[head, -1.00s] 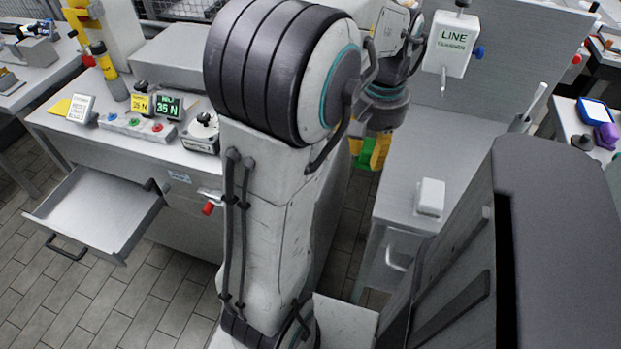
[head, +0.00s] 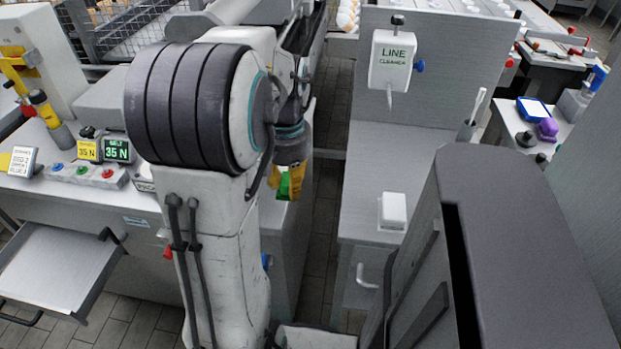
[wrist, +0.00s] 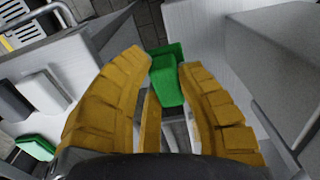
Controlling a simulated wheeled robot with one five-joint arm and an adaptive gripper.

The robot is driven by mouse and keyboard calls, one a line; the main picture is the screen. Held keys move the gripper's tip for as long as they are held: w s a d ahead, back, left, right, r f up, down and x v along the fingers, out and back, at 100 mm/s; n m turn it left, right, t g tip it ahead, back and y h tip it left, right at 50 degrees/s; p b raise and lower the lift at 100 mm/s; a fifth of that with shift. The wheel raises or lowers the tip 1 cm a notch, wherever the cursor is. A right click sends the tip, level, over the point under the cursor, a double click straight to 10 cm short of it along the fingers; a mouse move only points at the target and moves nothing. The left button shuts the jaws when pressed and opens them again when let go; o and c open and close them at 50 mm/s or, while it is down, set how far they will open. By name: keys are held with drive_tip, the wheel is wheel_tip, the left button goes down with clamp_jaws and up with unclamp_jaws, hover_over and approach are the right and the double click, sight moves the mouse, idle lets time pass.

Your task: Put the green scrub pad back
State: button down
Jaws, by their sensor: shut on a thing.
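The green scrub pad (head: 284,187) is in my gripper (head: 288,180), over the gap between the left bench and the right bench in the head view. In the wrist view the pad (wrist: 166,84) shows between the tips of the yellow fingers (wrist: 163,66), which are shut on it. The fingers and my arm hide part of the pad in the head view. I cannot tell where the pad's own place is.
A line cleaner dispenser (head: 395,62) is on the right bench's back panel. A white block (head: 393,208) sits on that bench (head: 385,150). An open drawer (head: 60,268) juts out at left. A small green thing (wrist: 36,147) shows at lower left in the wrist view.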

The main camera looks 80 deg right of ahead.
hover_over(274, 210)
drive_tip(key=f, duration=0.2)
drive_tip(key=shift+w+f, duration=0.2)
drive_tip(key=shift+f, duration=0.15)
wheel_tip(274, 210, down, 2)
drive_tip(key=shift+s+b, duration=0.15)
drive_tip(key=shift+b, duration=0.25)
drive_tip(key=shift+f, duration=0.7)
drive_tip(key=shift+f, duration=0.15)
drive_tip(key=c, duration=1)
unclamp_jaws()
drive_tip(key=shift+o, duration=0.2)
drive_tip(key=shift+f+b, duration=0.1)
drive_tip(key=shift+b, duration=0.2)
wheel_tip(274, 210, up, 16)
drive_tip(key=p, duration=0.4)
drive_tip(key=shift+f, duration=0.15)
